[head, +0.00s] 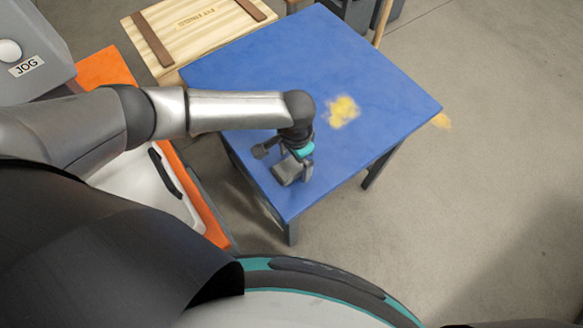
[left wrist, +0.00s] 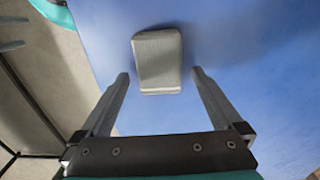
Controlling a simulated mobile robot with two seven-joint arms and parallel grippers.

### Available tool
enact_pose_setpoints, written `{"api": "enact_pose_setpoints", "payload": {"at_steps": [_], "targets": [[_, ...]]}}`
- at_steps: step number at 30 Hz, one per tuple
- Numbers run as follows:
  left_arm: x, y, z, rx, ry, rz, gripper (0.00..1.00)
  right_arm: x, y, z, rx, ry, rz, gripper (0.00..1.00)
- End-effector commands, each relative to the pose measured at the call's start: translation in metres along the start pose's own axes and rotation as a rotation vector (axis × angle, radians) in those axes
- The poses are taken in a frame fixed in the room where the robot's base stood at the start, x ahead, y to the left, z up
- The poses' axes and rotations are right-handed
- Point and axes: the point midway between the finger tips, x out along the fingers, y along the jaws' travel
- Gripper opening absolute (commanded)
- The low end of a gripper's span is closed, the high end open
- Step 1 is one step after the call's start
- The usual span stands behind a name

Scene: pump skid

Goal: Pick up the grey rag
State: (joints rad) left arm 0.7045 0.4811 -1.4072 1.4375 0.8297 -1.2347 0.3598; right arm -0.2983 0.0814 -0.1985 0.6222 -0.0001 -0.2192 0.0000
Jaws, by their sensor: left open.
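The grey rag (left wrist: 157,60) looks like a small folded pad lying on the blue table (head: 330,60). In the left wrist view it shows between and just past the two fingertips, with a gap on each side. In the head view the rag (head: 286,172) is near the table's front edge, partly covered by my gripper. My left gripper (head: 299,168) is open and empty, pointing down over the rag. Its fingers also show in the left wrist view (left wrist: 160,74). I cannot tell the exact height above the table. My right gripper is not in view.
A wooden crate (head: 190,32) stands behind the table at the left. An orange bench (head: 103,68) and a grey JOG box (head: 30,45) are at the left. Floor to the right is clear.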

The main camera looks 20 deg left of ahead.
Motion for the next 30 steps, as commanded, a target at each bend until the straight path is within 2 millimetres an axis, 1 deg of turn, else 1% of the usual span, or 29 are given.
{"api": "enact_pose_setpoints", "payload": {"at_steps": [1, 7, 8, 30], "targets": [[0.0026, -0.0001, -0.0001, 0.000, 0.000, 0.000, 1.00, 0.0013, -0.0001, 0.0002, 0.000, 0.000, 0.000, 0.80], [0.0020, -0.0001, -0.0001, 0.000, 0.000, 0.000, 1.00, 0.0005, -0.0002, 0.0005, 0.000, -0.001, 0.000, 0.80], [0.0020, -0.0001, -0.0002, 0.000, 0.000, 0.000, 0.98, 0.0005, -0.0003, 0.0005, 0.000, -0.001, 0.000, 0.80], [0.0018, -0.0002, -0.0001, 0.000, 0.000, 0.000, 0.14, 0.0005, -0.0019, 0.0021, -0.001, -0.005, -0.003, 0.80]]}}
